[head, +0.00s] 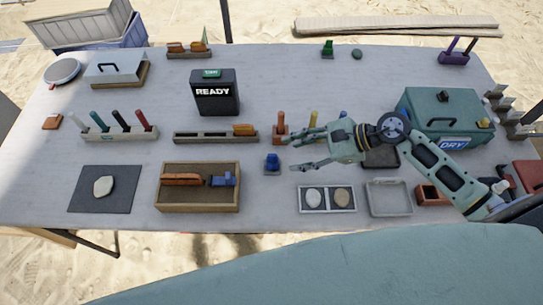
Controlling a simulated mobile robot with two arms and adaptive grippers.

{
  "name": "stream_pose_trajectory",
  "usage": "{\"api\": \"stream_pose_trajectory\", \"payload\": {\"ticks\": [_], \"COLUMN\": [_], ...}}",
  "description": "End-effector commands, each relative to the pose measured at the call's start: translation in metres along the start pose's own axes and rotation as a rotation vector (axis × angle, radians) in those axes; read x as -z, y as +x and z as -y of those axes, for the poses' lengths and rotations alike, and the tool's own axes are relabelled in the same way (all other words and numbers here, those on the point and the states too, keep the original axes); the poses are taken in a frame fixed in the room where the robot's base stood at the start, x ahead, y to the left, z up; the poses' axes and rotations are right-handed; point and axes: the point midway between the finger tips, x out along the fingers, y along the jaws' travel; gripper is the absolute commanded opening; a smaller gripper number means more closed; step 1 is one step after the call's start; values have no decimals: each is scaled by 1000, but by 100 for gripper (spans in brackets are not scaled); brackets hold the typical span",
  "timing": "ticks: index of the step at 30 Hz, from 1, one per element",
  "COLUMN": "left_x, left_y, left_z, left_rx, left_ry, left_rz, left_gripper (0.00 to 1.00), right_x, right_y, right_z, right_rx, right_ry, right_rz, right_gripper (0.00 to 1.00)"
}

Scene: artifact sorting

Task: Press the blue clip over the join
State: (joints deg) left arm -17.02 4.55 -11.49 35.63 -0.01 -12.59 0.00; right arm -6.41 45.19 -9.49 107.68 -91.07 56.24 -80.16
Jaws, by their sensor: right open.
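A small blue clip-like piece (272,162) sits on a small grey base near the middle of the table. A wooden tray (198,207) at the front holds a reddish-brown piece (181,179) at left and another blue piece (223,180) at right. I cannot tell which blue piece is the clip, and no join shows clearly at this size. My right gripper (291,153) reaches in from the right, fingers open and pointing left. In the picture it is just right of the small blue piece on the base, with nothing visible between its fingers. My left gripper is out of view.
A slotted rack (215,137) with an orange piece stands behind the tray. A black READY box (215,102) stands farther back. A dark mat (88,200) with a pale stone lies left. A teal DRY case (447,105) stands right, behind my arm.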

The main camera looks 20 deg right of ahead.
Motion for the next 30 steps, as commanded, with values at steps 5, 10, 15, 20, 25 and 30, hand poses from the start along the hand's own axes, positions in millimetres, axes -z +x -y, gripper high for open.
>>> {"api": "stream_pose_trajectory", "payload": {"ticks": [5, 10, 15, 20, 25, 30], "left_x": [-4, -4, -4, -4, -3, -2], "left_y": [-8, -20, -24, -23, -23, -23], "left_z": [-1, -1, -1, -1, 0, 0], "left_rx": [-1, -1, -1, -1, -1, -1], "left_ry": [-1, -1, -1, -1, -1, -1], "left_rz": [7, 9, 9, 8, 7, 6], "left_gripper": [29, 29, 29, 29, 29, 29], "right_x": [-4, -7, -5, -4, -4, -4], "right_y": [19, 41, 62, 66, 66, 66], "right_z": [1, 0, 0, -1, -1, -1], "right_rx": [3, 3, 4, 3, 3, 3], "right_ry": [3, 5, 4, 2, 3, 3], "right_rz": [6, 7, 6, 4, 4, 5], "right_gripper": [45, 45, 45, 45, 42, 27]}}
